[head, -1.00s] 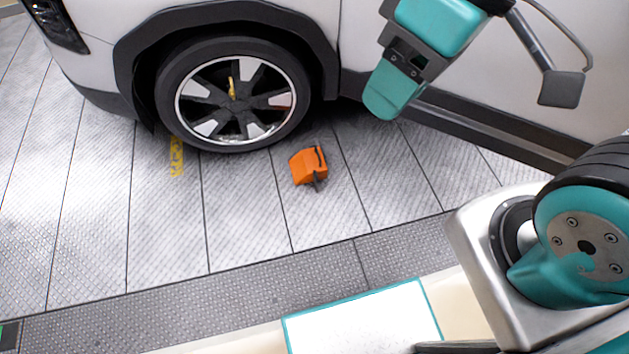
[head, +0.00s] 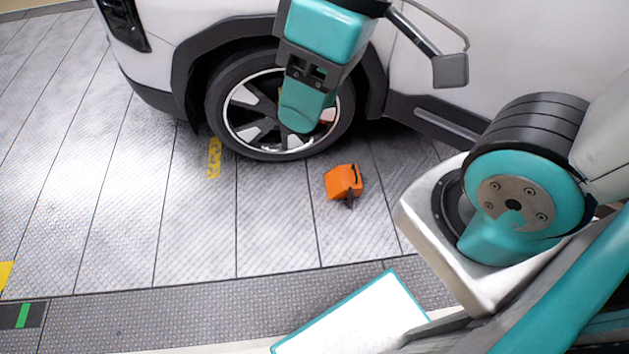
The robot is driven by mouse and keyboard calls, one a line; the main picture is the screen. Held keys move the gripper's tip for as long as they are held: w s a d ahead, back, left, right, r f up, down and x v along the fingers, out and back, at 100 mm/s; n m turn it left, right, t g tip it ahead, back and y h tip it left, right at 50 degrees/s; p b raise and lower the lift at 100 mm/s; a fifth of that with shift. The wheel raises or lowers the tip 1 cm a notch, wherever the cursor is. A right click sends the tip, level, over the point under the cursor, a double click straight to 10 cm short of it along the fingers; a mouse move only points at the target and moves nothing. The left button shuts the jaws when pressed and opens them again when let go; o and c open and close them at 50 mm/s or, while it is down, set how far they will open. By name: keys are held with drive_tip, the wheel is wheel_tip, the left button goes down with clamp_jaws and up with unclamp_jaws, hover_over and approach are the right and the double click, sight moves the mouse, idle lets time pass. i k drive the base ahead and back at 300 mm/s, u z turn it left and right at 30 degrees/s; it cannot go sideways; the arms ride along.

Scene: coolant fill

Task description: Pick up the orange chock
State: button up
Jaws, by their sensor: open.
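The orange chock (head: 343,182) sits on the grey ribbed floor, just in front of and to the right of the car's wheel (head: 280,112). It has a dark handle or strap on its right side and stands apart from the tyre. My gripper (head: 303,108) hangs above and to the left of the chock in the picture, overlapping the wheel. It is open, with nothing seen in it, and is clear of the chock. Its far finger is hidden. Nothing covers the chock.
The white car body (head: 500,60) with its dark sill (head: 425,125) stands behind the chock. A yellow floor marking (head: 214,158) lies left of the wheel. The floor left of and in front of the chock is clear.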

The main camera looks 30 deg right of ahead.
sight(344, 181)
drive_tip(key=u, duration=0.1)
drive_tip(key=i, duration=0.95)
drive_tip(key=z, duration=0.45)
